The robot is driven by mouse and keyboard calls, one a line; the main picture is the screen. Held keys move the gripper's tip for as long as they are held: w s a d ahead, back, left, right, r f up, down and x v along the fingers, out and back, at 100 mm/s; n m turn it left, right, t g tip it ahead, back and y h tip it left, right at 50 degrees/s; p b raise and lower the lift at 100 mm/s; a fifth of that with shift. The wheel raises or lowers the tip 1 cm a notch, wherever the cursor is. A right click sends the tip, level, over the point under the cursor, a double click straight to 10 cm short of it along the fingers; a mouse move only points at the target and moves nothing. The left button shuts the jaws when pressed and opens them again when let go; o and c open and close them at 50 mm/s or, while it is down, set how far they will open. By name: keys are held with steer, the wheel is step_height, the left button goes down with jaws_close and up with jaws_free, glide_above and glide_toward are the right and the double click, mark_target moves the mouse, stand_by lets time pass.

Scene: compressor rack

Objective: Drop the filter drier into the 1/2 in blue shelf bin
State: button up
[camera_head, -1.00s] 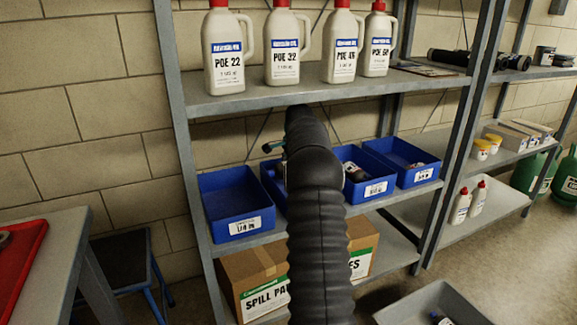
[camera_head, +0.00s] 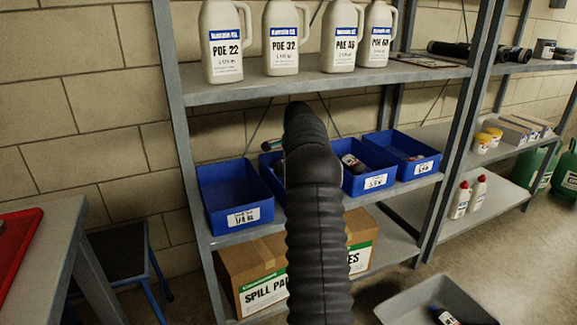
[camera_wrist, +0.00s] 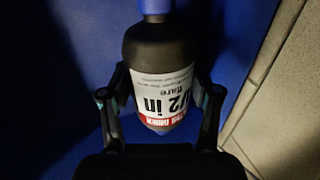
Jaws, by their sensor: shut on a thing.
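The filter drier (camera_wrist: 158,55) is a dark cylinder with blue ends and a white and red label reading "1/2 in flare". My gripper (camera_wrist: 160,98) is shut on it in the wrist view, with one finger on each side. A blue surface, apparently a bin, lies behind the drier; I cannot tell the gap. In the head view my arm hides the drier and most of the gripper. The second blue bin from the left (camera_head: 268,177) is mostly covered by my arm, and its label is hidden. The leftmost bin (camera_head: 235,190) looks empty and is labelled 1/4 in.
Two more blue bins, third (camera_head: 353,184) and fourth (camera_head: 407,174) from the left, stand to the right; the third holds a dark drier. Oil jugs (camera_head: 224,45) stand on the shelf above. A cardboard box (camera_head: 245,265) sits below. A grey tray (camera_head: 400,305) is at lower right.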

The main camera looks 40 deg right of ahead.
steer(key=shift+f, duration=0.15)
steer(key=o, duration=1.2)
steer(key=shift+o, duration=0.2)
steer(key=shift+r, duration=0.35)
steer(key=shift+v, duration=1)
steer(key=s+a, duration=0.1)
steer(key=s, duration=0.2)
steer(key=s+b, duration=0.1)
steer(key=s, duration=0.3)
steer(key=s+a, duration=0.1)
steer(key=s, duration=0.3)
steer(key=shift+s+a+f+b, duration=0.2)
steer(key=shift+s+a+b, duration=0.05)
steer(key=shift+a+b, duration=0.15)
